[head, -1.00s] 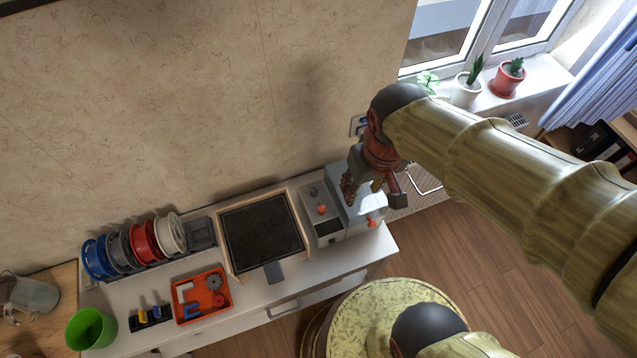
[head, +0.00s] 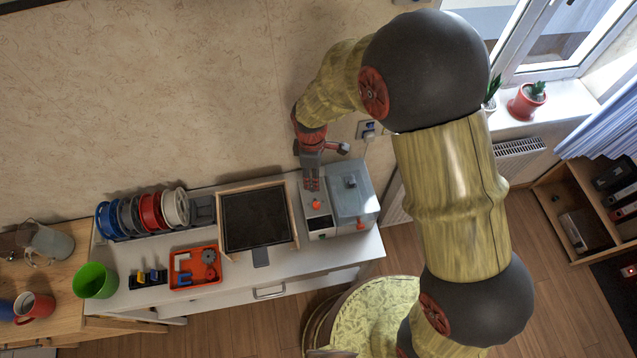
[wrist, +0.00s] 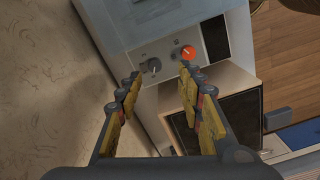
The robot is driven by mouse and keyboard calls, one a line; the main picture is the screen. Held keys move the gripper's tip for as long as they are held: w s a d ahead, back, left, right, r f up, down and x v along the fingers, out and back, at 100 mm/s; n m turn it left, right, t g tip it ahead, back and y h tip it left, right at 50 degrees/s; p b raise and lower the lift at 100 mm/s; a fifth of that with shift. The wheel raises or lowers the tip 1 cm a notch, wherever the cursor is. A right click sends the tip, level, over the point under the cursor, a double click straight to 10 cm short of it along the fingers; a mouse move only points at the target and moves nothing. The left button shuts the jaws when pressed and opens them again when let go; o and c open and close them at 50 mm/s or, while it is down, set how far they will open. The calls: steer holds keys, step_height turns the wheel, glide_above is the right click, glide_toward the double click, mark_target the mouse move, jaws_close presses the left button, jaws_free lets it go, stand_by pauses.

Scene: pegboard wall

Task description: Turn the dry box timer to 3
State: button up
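The dry box (head: 322,223) is a white unit at the right end of the counter, with a clear-lidded chamber. In the wrist view its panel (wrist: 170,42) carries a grey dial (wrist: 152,65) and an orange knob (wrist: 187,53) with a light pointer mark. The scale marks are too small to read. The orange knob (head: 316,204) also shows in the head view; the grey dial is hidden there behind my gripper. My gripper (wrist: 160,90) is open and empty, its fingers apart, just short of the grey dial. In the head view my gripper (head: 311,186) hangs over the panel's back part.
Several filament spools (head: 150,212), an orange parts tray (head: 180,284) and a green cup (head: 95,281) are further left. The wall is close behind my gripper; a plugged outlet (head: 367,130) is on it.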

steer(key=shift+w+a+n, duration=0.3)
steer(key=shift+w+n, duration=0.05)
steer(key=shift+n, duration=0.45)
step_height(320, 180, down, 8)
steer(key=shift+w+r+b, duration=0.1)
steer(key=shift+r+b, duration=0.05)
steer(key=shift+b, duration=0.15)
steer(key=c, duration=0.3)
jaws_close()
